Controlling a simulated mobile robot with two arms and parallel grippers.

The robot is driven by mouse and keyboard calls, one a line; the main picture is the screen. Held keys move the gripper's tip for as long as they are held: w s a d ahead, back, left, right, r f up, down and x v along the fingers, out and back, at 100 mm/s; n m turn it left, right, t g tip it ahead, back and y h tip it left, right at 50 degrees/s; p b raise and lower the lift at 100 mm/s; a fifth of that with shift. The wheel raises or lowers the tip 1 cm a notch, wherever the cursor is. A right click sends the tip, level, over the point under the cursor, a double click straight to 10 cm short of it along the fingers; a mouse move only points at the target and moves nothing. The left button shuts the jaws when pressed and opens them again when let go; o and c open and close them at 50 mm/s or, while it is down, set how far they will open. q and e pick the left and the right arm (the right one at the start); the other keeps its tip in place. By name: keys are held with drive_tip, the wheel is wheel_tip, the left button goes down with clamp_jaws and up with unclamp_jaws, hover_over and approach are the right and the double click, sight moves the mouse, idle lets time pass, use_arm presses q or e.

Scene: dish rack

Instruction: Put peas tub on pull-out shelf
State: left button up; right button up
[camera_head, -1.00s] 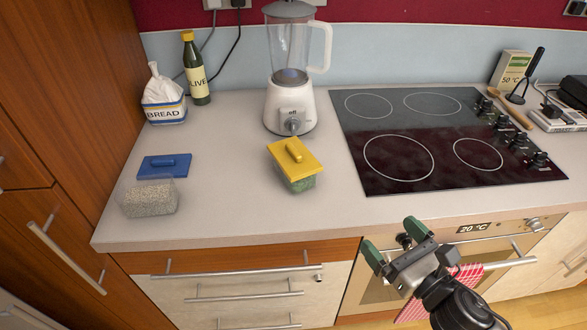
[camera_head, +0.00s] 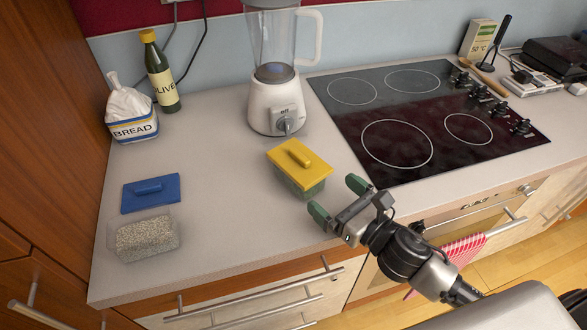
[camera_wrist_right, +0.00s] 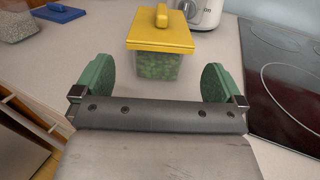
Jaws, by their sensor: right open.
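The peas tub (camera_head: 302,186) is a clear tub of green peas with a yellow lid (camera_head: 300,160) that has a raised handle. It stands on the counter in front of the blender. In the right wrist view the peas tub (camera_wrist_right: 157,66) is straight ahead, beyond and between the fingertips. My right gripper (camera_head: 337,202) is open and empty, just in front of the tub and to its right in the head view; its green fingers (camera_wrist_right: 157,84) also show in the wrist view. My left gripper is not in view. I cannot make out a pulled-out shelf; drawer fronts (camera_head: 258,300) show below the counter.
A tub of grains (camera_head: 145,238) and a blue lid (camera_head: 151,193) lie at the left. A blender (camera_head: 275,105), a bread bag (camera_head: 131,115) and an olive bottle (camera_head: 161,75) stand behind. The hob (camera_head: 410,125) is at the right.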

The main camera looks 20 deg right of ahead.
sight(318, 181)
drive_tip(key=shift+x, duration=1.1)
drive_tip(key=p+x, duration=0.1)
drive_tip(key=x, duration=0.5)
drive_tip(key=shift+p, duration=0.4)
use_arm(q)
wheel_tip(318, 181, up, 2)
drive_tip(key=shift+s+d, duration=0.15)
use_arm(e)
drive_tip(key=c, duration=0.8)
